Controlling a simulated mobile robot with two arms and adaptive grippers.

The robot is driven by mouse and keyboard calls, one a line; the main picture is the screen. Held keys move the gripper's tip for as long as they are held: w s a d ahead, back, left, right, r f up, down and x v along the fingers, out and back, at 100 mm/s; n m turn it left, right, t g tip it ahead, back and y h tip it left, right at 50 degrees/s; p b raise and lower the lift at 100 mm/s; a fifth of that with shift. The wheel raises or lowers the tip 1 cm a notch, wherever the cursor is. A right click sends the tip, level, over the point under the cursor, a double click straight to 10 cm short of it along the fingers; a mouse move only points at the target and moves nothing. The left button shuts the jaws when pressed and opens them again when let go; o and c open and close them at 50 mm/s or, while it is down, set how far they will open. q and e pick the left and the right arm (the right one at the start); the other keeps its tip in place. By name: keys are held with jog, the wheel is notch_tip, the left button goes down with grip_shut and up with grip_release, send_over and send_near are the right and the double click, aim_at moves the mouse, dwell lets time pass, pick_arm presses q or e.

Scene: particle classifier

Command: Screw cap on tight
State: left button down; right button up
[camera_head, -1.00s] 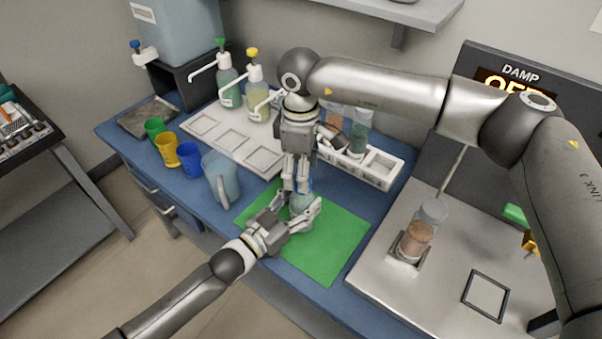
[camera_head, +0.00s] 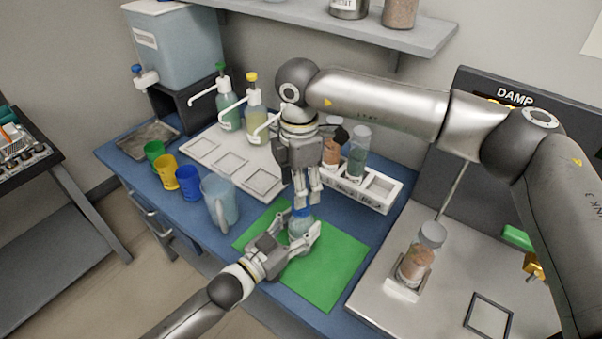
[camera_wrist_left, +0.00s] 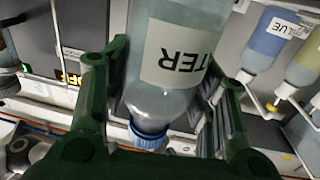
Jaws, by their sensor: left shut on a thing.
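A clear bottle (camera_head: 299,228) with a blue cap (camera_head: 301,212) on its top stands over the green mat (camera_head: 325,270). My left gripper (camera_head: 294,237) is shut around its body from the front left. In the left wrist view the bottle (camera_wrist_left: 172,60) appears upside down with a white label ending in "TER", between my fingers, and the blue cap (camera_wrist_left: 148,136) sits on its neck. My right gripper (camera_head: 308,196) points down just above the cap, fingers apart, with nothing seen between them. How tight the cap sits cannot be seen.
A jug (camera_head: 220,200) and three cups, blue (camera_head: 188,182), yellow (camera_head: 166,172) and green (camera_head: 155,151), stand at left. A white rack (camera_head: 375,190) with bottles is behind. A filled jar (camera_head: 417,262) stands on the machine at right. The mat's front is clear.

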pick_arm(q)
jog(key=shift+f, duration=0.1)
pick_arm(e)
jog(key=n, duration=0.7)
jog(key=shift+r, duration=0.2)
jog(key=n, duration=0.7)
jog(key=shift+r, duration=0.25)
jog(key=n, duration=0.7)
jog(key=shift+r, duration=0.2)
jog(key=n, duration=0.7)
jog(key=shift+r, duration=0.15)
jog(key=n, duration=0.3)
jog(key=shift+d+r, duration=0.1)
jog(key=shift+r, duration=0.05)
jog(key=n, duration=0.5)
jog(key=shift+r+n, duration=0.15)
jog(key=shift+n, duration=0.15)
jog(key=n, duration=0.5)
jog(key=shift+r, duration=0.15)
jog(key=n, duration=0.5)
jog(key=shift+r, duration=0.15)
